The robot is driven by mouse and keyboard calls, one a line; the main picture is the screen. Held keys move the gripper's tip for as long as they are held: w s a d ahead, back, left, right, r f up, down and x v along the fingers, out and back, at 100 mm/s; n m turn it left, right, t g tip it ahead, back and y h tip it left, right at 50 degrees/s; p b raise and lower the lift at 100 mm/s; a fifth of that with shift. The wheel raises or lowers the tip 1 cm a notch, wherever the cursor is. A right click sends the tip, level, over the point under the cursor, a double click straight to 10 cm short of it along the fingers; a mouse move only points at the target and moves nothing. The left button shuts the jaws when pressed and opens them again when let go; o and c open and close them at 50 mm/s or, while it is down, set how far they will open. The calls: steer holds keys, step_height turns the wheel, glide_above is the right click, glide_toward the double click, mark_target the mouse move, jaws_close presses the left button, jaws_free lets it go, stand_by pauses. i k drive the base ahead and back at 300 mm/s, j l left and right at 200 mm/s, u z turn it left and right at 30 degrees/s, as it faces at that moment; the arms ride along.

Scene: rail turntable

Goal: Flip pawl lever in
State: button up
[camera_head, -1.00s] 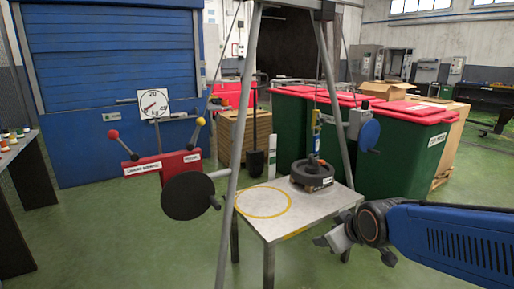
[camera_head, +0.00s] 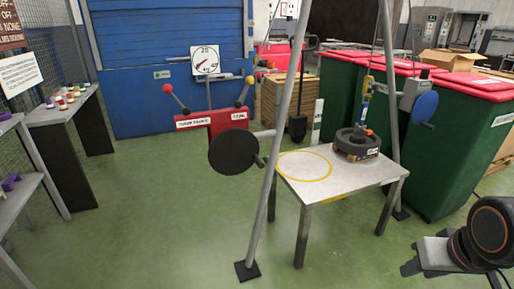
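A lever with a yellow ball (camera_head: 249,80) leans up and right. Two white labels are on the box, too small to read surely, so I cannot tell which lever is the pawl. A black disc (camera_head: 234,152) with a crank handle covers part of the box front. My gripper (camera_head: 410,267) is at the lower right, far from the levers; its finger gap is not clear.
A table (camera_head: 340,190) with a yellow ring bears a dark round weight (camera_head: 357,143) below a hook (camera_head: 366,98). The frame leg (camera_head: 268,205) stands between winch and table. A dial (camera_head: 205,61) is behind the winch. Open green floor (camera_head: 160,220) lies left of the frame.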

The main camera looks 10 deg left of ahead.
mark_target(250, 80)
steer(key=l+u, duration=0.45)
steer(key=u, duration=0.25)
steer(key=k+l+u, duration=0.1)
steer(key=u, duration=0.3)
steer(key=k+l+u, duration=0.1)
steer(key=l, duration=0.25)
steer(key=k+l, duration=0.2)
steer(key=l, duration=0.2)
steer(key=k+l+u, duration=0.15)
steer(key=l, duration=0.2)
steer(key=k+l, duration=0.15)
steer(key=l, duration=0.2)
steer(key=k+l+u, duration=0.15)
steer(key=l, duration=0.2)
steer(key=i+l+u, duration=0.45)
steer(key=i+l, duration=1.05)
steer(key=l+z, duration=0.1)
steer(key=z, duration=1.05)
